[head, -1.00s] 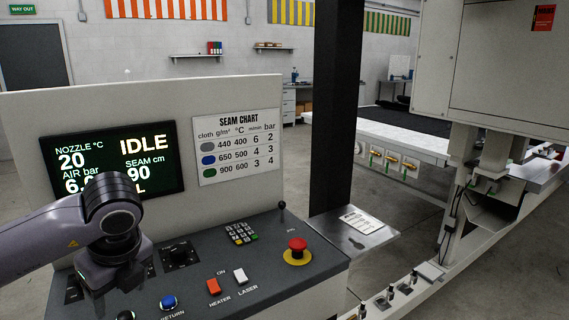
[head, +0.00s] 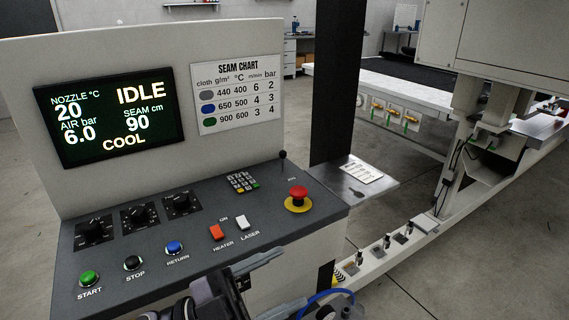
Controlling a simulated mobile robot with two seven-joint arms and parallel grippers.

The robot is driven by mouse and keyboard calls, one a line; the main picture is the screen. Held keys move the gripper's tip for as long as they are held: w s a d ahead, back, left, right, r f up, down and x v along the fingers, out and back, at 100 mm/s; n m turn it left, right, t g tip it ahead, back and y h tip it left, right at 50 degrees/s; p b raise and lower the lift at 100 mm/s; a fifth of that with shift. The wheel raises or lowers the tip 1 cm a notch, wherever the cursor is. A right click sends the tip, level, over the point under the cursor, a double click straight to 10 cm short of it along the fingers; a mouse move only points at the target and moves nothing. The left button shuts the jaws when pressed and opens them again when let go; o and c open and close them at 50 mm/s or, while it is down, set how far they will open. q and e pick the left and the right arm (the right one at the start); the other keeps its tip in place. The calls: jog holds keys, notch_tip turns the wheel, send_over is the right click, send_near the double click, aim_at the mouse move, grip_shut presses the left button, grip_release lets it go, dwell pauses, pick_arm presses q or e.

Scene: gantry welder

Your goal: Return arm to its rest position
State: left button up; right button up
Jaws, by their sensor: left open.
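My left gripper (head: 262,282) shows only in part at the bottom edge of the head view, in front of the control console (head: 300,212). It is dark, open, and nothing shows in its grip. A blue hose runs beside it. Most of my left arm is out of the frame or cut off by the bottom edge. The console's screen (head: 110,115) reads IDLE, nozzle 20 °C, air 6.0 bar, seam 90 cm and COOL. My right gripper is not in view.
The console carries a green start button (head: 89,279), a black stop button (head: 132,263), a blue return button (head: 174,248), three knobs and a red emergency stop (head: 298,197). A dark post (head: 338,85) stands behind it. A white rail (head: 400,248) runs along the right; grey floor lies beyond.

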pick_arm(q)
jog(key=w+a+f+n+t+y, duration=0.3)
jog(key=a+f+n+t+y, duration=0.8)
jog(key=f+n+y, duration=0.3)
jog(key=s+a+f+n+g+y, duration=0.2)
jog(key=s+a+f+n+g, duration=0.1)
jog(key=s+f, duration=0.3)
jog(key=s+a+f+n+g+y, duration=0.2)
jog(key=s+a+f, duration=0.3)
jog(key=f, duration=0.5)
jog(key=shift+s+f+n+g+y, duration=0.25)
jog(key=shift+s+n+g+y, duration=0.3)
jog(key=shift+g, duration=0.35)
jog(key=shift+w+d, duration=0.1)
jog(key=shift+w, duration=0.05)
